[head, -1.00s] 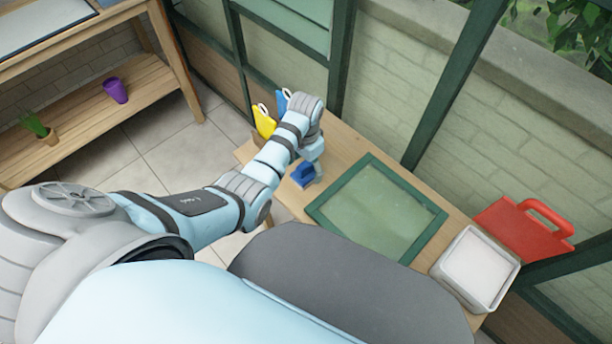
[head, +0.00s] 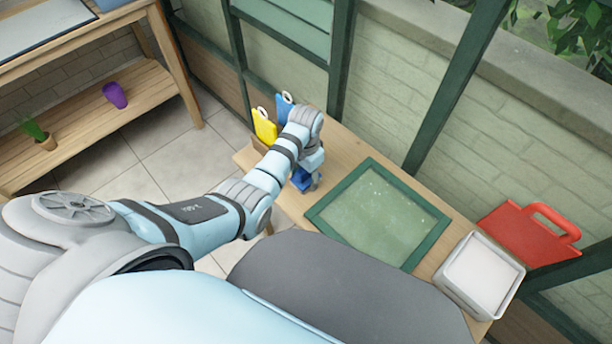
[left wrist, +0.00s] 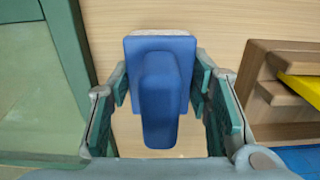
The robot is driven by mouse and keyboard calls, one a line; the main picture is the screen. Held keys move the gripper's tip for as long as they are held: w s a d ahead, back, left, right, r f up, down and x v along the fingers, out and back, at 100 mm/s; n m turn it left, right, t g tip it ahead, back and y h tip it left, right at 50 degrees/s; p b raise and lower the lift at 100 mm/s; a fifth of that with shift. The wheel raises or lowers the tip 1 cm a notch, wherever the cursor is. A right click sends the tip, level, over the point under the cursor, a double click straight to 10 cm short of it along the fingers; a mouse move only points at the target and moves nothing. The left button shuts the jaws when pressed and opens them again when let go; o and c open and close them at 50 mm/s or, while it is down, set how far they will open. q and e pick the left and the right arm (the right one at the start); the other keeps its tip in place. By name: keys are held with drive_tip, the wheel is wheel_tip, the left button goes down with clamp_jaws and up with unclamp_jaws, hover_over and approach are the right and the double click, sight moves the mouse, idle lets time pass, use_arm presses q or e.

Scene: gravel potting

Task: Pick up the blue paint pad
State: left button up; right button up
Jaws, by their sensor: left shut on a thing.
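The blue paint pad (left wrist: 160,90) shows in the left wrist view, with a blue back, a raised blue handle and a pale pad edge at its top. My left gripper (left wrist: 160,105) is shut on it, with one finger on each side. In the head view the blue pad (head: 301,180) is partly hidden by my left gripper (head: 312,182), at the left part of the wooden table. I cannot tell whether the pad touches the table. My right gripper is in neither view.
A green-framed panel (head: 432,242) lies beside the pad on the table (head: 345,150). A white tray (head: 444,278) and a red handled case (head: 525,238) are at the right. Yellow (head: 264,125) and blue (head: 283,106) items stand in a wooden holder (left wrist: 262,95) close to the gripper.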

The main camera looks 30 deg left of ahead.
use_arm(q)
wheel_tip(320, 180, up, 20)
drive_tip(key=p, duration=0.8)
drive_tip(key=shift+p, duration=0.4)
drive_tip(key=shift+f, duration=0.1)
drive_tip(key=o, duration=0.5)
drive_tip(key=c, duration=0.3)
